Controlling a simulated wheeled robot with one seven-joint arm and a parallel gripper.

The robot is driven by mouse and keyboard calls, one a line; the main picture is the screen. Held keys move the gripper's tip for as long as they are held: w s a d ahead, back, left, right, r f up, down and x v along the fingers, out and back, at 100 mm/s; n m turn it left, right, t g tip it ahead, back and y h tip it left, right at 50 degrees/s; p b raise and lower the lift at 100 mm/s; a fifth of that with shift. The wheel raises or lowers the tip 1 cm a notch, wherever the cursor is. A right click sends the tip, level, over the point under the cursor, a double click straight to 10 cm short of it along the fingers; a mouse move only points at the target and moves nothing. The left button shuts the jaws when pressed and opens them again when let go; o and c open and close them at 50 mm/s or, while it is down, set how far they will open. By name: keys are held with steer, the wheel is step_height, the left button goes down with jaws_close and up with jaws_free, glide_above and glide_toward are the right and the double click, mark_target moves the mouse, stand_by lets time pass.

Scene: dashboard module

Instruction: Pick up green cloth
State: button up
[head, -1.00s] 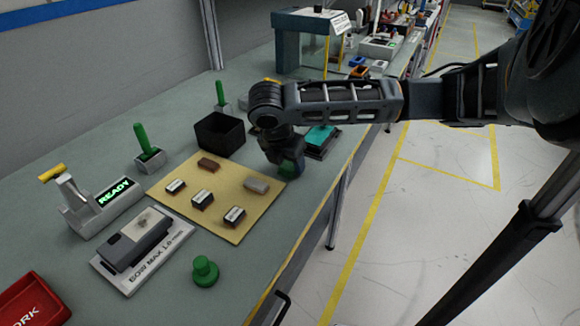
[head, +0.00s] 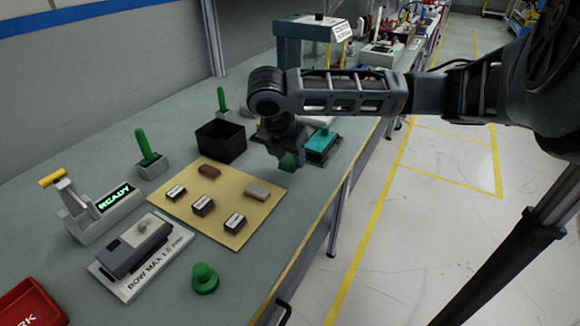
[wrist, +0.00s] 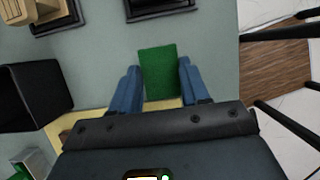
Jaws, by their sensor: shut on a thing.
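The green cloth (wrist: 160,70) is a small flat rectangle between the two blue fingers in the wrist view. My gripper (wrist: 160,88) is shut on it, and the cloth sticks out past the fingertips. In the head view the cloth (head: 289,161) shows as a small green patch under my gripper (head: 290,154), near the far right corner of the tan mat. It appears slightly above the bench top. Its upper part is hidden by the gripper.
The tan mat (head: 222,227) carries several small blocks. A black bin (head: 221,141) stands left of my gripper, and a teal-topped block (head: 321,141) stands right of it. A green-handled stamp (head: 204,279) is at the front. The bench edge runs along the right.

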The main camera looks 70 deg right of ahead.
steer(key=s+d+r+b, duration=0.2)
steer(key=s+d+r, duration=0.4)
steer(key=s, duration=0.4)
steer(key=shift+r, duration=0.6)
steer(key=shift+d, duration=0.1)
